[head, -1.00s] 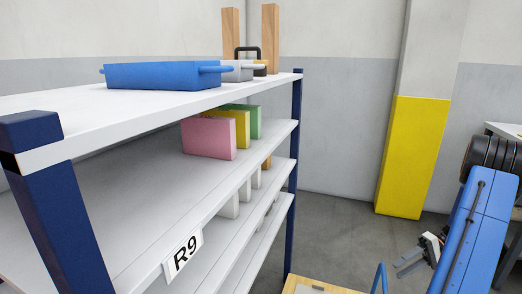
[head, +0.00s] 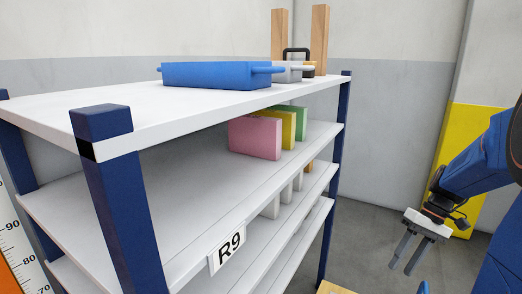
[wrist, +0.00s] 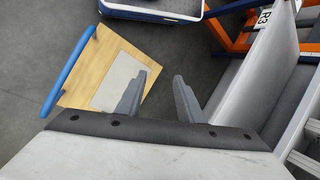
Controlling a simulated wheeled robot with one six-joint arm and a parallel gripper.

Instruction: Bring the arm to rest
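My gripper (head: 405,254) hangs at the right of the head view, fingers pointing down, beside the shelf rack and apart from it. Its two grey fingers stand apart with nothing between them. In the wrist view my gripper (wrist: 160,97) is also open and empty, above the grey floor. My blue arm comes in from the right edge of the head view.
A wooden board with a blue handle (wrist: 72,72) lies below my gripper. A yellow-painted pillar (head: 470,130) stands behind.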

